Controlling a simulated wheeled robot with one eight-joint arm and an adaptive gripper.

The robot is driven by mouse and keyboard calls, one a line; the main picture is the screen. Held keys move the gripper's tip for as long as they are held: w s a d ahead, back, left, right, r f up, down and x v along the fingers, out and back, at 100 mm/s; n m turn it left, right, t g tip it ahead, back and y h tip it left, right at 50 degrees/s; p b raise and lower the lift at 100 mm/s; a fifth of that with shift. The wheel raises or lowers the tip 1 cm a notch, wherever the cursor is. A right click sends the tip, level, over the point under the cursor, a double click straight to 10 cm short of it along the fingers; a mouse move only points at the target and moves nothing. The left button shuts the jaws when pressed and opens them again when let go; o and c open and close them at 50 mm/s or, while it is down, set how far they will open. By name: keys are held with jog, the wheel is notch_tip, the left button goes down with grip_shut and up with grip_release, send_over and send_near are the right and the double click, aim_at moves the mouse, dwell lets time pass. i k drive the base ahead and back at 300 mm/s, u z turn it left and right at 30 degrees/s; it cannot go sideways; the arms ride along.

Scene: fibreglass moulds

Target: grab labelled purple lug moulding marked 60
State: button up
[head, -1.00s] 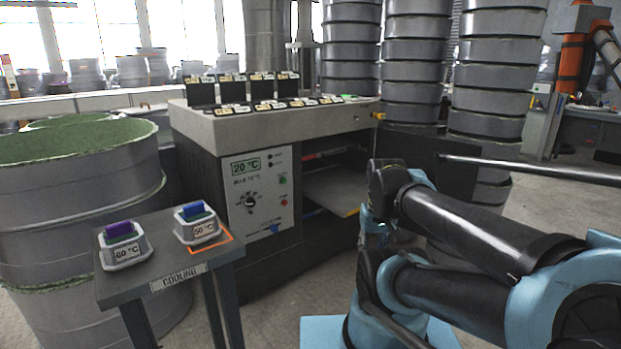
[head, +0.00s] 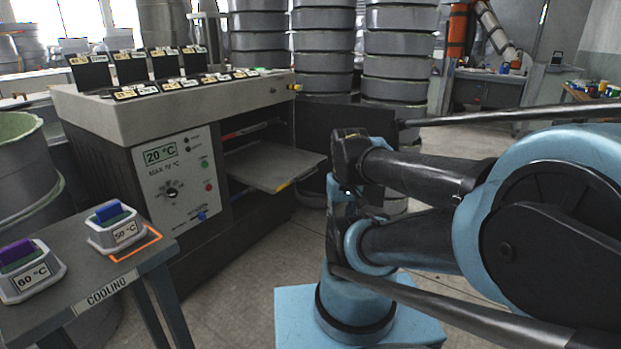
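The purple lug moulding (head: 15,251) sits in a pale grey holder labelled 60 °C (head: 32,283) at the left edge of the small cooling table (head: 75,330). A blue moulding (head: 109,211) sits in a similar holder labelled 50 °C (head: 124,233), to its right and farther back. My arm fills the right side of the view, apart from the table. My gripper's fingers cannot be made out, so whether it is open or shut does not show.
An orange outlined square (head: 148,240) lies by the 50 °C holder. A grey machine (head: 178,185) reading 20 °C stands behind the table, with a shelf (head: 275,165) sticking out. Stacked grey rings (head: 398,75) stand behind. Floor shows between table and arm.

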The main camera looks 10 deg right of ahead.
aim_at(28, 268)
jog(key=u, duration=2.35)
